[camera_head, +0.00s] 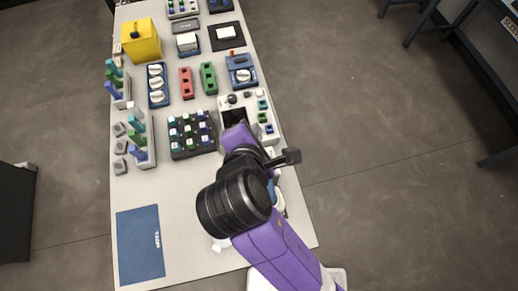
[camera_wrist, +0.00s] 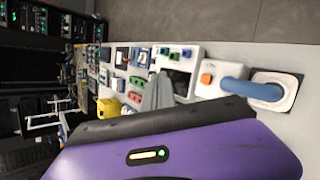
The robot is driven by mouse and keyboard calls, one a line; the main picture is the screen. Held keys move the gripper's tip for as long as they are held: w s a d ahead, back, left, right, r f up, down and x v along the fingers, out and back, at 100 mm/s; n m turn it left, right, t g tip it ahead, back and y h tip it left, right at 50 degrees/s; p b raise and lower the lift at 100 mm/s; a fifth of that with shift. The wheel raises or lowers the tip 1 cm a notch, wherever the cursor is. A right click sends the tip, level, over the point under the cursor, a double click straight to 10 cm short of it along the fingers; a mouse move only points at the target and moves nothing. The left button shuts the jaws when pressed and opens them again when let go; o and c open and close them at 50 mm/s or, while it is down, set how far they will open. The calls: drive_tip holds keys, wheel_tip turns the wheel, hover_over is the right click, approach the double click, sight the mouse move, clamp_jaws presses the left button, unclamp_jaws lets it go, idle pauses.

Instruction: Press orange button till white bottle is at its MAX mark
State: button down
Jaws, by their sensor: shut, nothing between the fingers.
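The orange button (camera_wrist: 206,78) sits on a white housing (camera_wrist: 212,92) in the wrist view. A thick blue cylindrical part (camera_wrist: 250,90) runs from this housing to a pale square piece (camera_wrist: 289,90) with a dark surround. I cannot make out a white bottle or its MAX mark. My gripper (camera_wrist: 158,84) is shut and empty, with its grey fingers to the left of the button in the wrist view and apart from it. In the head view my arm covers most of the button's device; only a bit of white and blue shows beside it.
A yellow box (camera_head: 141,40), a dark rack of small vials (camera_head: 191,135), red (camera_head: 186,83) and green (camera_head: 208,78) blocks and several small devices crowd the far table. A blue mat (camera_head: 140,245) lies at the near left. The table's right edge is close to my arm.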

drive_tip(key=shift+s+d+f+n, duration=0.4)
drive_tip(key=shift+d+n, duration=0.1)
drive_tip(key=shift+n, duration=0.1)
wheel_tip(320, 180, down, 6)
drive_tip(key=b, duration=0.6)
drive_tip(key=shift+f, duration=1.35)
